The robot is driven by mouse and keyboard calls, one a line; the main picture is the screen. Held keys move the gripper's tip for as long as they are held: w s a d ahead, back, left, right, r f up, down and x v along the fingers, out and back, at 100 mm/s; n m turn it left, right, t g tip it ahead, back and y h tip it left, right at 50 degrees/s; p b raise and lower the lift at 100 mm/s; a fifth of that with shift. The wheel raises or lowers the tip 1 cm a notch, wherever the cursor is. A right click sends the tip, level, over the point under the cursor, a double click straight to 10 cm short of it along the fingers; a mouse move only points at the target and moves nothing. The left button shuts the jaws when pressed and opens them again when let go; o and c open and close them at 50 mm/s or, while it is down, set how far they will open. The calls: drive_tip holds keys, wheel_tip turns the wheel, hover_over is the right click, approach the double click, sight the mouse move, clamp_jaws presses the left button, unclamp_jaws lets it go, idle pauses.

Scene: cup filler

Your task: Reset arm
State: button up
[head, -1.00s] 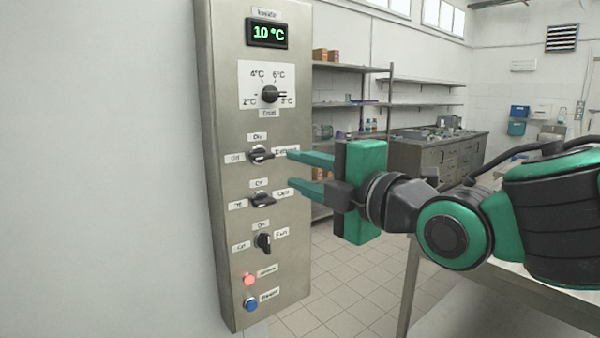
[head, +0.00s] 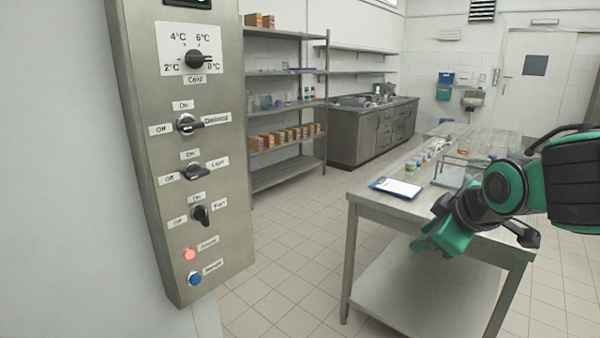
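My gripper (head: 447,238) is at the right in the head view, on my green and black arm. It is folded down in front of the metal table and is well apart from the control panel. Its fingers are mostly hidden behind its own body, so I cannot see whether they are open or shut. Nothing shows in it.
A steel control panel (head: 238,248) with knobs, a lit red button (head: 190,254) and a blue button (head: 195,279) stands at the left. A metal table (head: 352,192) with a clipboard (head: 397,187) and several small containers is at the right. The tiled floor between them is clear.

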drive_tip(key=s+d+f+m+g+h, duration=0.1)
drive_tip(key=s+d+f+m+g, duration=0.1)
drive_tip(key=s+d+f+m, duration=0.3)
drive_tip(key=s+d+f+m+g+h, duration=0.1)
drive_tip(key=s+d+f+m+g, duration=0.15)
drive_tip(key=s+d, duration=0.4)
drive_tip(key=s+d+f+m+g+y, duration=0.1)
drive_tip(key=s+d+f+m+g, duration=0.1)
drive_tip(key=s+m, duration=0.6)
drive_tip(key=s+d+g, duration=0.1)
drive_tip(key=s+g, duration=0.1)
drive_tip(key=s, duration=0.3)
drive_tip(key=shift+d+f+m, duration=0.15)
drive_tip(key=shift+d+m, duration=0.2)
drive_tip(key=shift+w, duration=0.1)
drive_tip(key=shift+w+f, duration=0.25)
drive_tip(key=shift+w, duration=0.35)
